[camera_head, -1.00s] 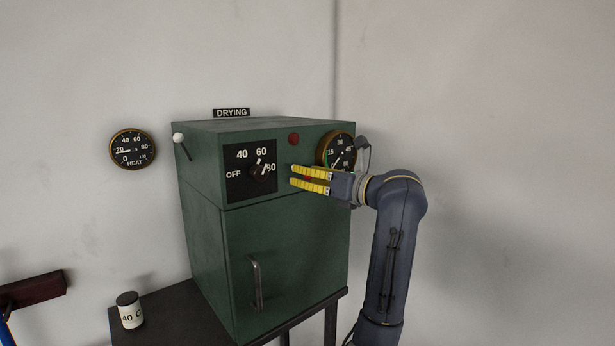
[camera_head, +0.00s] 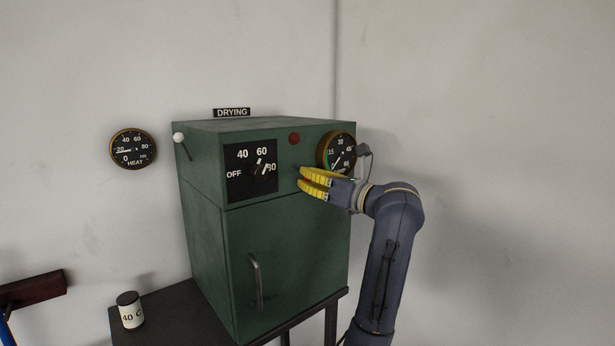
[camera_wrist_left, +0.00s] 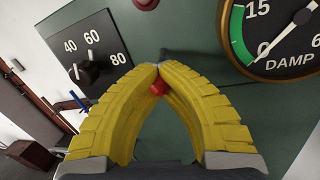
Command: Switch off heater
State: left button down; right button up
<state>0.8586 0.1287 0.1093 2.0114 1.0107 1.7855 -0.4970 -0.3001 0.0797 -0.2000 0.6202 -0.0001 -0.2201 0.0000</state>
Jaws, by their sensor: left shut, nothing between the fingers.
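The heater is a green cabinet (camera_head: 225,230) under a DRYING sign. Its black dial panel (camera_head: 235,190) reads OFF, 40, 60 and 80, with a black knob (camera_head: 262,170) in the middle; I cannot tell exactly where the knob points. The panel also shows in the left wrist view (camera_wrist_left: 65,30). My left gripper (camera_head: 302,176) is right of the panel, apart from the knob. Its yellow fingers meet at the tips (camera_wrist_left: 158,68), with nothing held. A small red spot (camera_wrist_left: 157,88) shows between the fingers; I cannot tell what it belongs to. My right gripper is not in view.
A DAMP gauge (camera_head: 337,151) and a red lamp (camera_head: 293,139) are on the cabinet front. A white-knobbed lever (camera_head: 179,138) is on its left side. A HEAT gauge (camera_head: 133,149) hangs on the wall. A labelled jar (camera_head: 131,311) stands on the dark table (camera_head: 168,307).

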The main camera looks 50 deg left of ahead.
pick_arm(q)
jog(key=shift+f+y, duration=0.2)
jog(key=shift+y, duration=0.2)
jog(key=c, duration=1.3)
grip_release()
jog(key=v, duration=1.2)
